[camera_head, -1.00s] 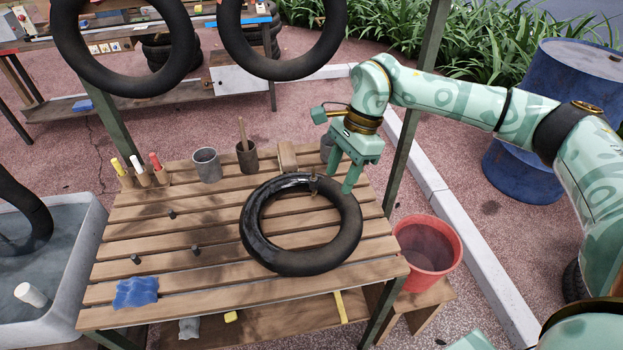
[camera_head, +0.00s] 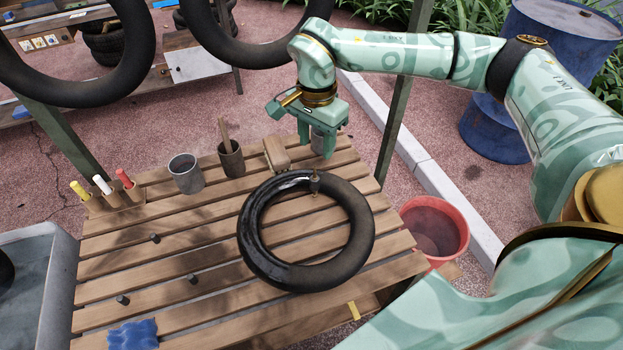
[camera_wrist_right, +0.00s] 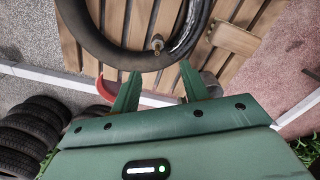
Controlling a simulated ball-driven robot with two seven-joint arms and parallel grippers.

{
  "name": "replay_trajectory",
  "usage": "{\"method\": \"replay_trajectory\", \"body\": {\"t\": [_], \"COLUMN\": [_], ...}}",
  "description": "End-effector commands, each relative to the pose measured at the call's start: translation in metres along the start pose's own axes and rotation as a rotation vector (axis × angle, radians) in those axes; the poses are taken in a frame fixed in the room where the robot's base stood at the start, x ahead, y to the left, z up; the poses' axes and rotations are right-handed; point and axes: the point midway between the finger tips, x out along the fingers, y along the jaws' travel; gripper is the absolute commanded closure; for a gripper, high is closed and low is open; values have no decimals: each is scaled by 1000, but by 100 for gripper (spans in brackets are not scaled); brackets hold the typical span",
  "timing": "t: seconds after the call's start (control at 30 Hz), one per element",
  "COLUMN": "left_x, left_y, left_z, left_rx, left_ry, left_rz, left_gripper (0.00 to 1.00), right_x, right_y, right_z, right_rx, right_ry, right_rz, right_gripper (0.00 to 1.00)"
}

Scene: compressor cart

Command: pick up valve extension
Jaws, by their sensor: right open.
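A black inner tube (camera_head: 357,232) lies on the slatted wooden table, with a brass valve stem (camera_head: 315,183) upright on its far side. The valve also shows in the right wrist view (camera_wrist_right: 157,43). Several small dark cylindrical pieces lie on the slats at left, including one near the table's middle (camera_head: 193,279) and one farther back (camera_head: 155,238). I cannot tell which piece is the valve extension. My right gripper (camera_head: 317,146) is open and empty beyond the tube's far edge, in front of a grey cup (camera_head: 320,142). My left gripper is not in view.
A grey cup (camera_head: 186,174), a dark cup with a stick (camera_head: 231,160), a wooden block (camera_head: 275,153) and coloured markers (camera_head: 103,186) stand along the back edge. A blue cloth (camera_head: 133,335) lies front left. A red bucket (camera_head: 437,225) stands right; a tub (camera_head: 60,300) left.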

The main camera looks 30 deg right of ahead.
Motion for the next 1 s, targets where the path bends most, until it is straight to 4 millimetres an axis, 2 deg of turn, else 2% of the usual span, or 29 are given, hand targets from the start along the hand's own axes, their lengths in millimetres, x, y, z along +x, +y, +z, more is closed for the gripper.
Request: {"method": "replay_trajectory", "body": {"t": [0.03,0.13,0.47,0.7,0.97,1.0], "left_x": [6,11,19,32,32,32], "left_y": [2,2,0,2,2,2], "left_z": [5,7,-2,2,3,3], "left_rx": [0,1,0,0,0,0], "left_ry": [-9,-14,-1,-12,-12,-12], "left_rz": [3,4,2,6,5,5], "left_gripper": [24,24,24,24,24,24], "right_x": [17,37,64,102,104,104], "right_y": [0,0,1,5,5,5], "right_z": [0,0,3,8,8,8], "right_rx": [0,1,1,1,1,1], "right_ry": [-2,-2,-2,-2,0,0], "right_rz": [4,3,1,3,-2,-2], "right_gripper": [55,55,55,55,55,66]}}
